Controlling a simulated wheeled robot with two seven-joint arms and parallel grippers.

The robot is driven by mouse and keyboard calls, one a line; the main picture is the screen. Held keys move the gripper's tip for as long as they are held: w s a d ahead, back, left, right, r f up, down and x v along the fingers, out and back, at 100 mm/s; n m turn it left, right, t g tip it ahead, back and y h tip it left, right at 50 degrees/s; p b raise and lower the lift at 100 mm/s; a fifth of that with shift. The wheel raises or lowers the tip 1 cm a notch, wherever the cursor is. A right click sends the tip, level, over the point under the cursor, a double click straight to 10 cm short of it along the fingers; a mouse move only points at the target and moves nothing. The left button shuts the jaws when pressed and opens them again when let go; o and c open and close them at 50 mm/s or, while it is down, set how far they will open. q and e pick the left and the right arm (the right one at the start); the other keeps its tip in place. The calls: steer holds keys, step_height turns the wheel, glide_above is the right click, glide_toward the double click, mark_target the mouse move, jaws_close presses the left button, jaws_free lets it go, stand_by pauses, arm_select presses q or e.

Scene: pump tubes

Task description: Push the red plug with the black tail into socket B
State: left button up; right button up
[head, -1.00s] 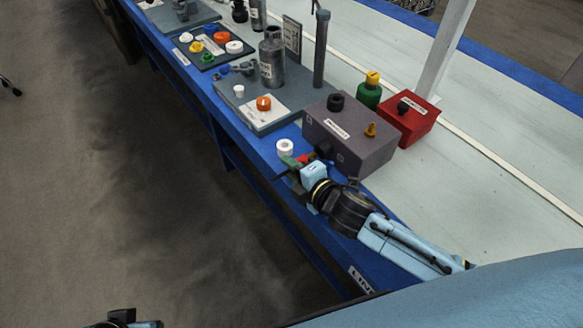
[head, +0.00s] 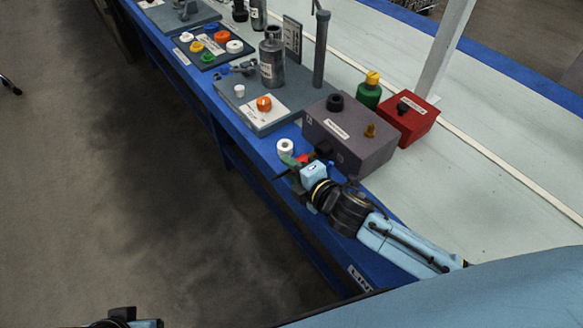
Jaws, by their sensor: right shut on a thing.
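My right gripper (head: 296,167) is at the near left corner of the grey-purple box (head: 361,152), low by the table edge. It is shut on a small red piece (head: 303,158), which appears to be the red plug; a thin dark strip beside the fingers may be its black tail (head: 282,175). The fingers hide much of it. A black round fitting (head: 323,148) is on the box's near face, just right of the red piece; I cannot tell whether they touch. Socket letters are too small to read. Only part of my left arm's end (head: 122,316) shows at the bottom left; its fingers are not clear.
A white ring (head: 285,146) sits on the blue table edge, close to the gripper. A grey plate (head: 262,122) with an orange knob and a cylinder stands behind it.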

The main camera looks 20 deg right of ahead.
arm_select(q)
steer(key=shift+r, duration=0.3)
steer(key=shift+r+p, duration=0.35)
steer(key=shift+p, duration=0.3)
arm_select(e)
steer(key=shift+w+d, duration=0.25)
steer(key=shift+d, duration=0.4)
steer(key=shift+w+d, duration=0.2)
steer(key=shift+d, duration=0.4)
steer(key=o, duration=1)
steer(key=shift+d, duration=0.1)
steer(key=shift+o, duration=0.2)
steer(key=shift+r, duration=0.1)
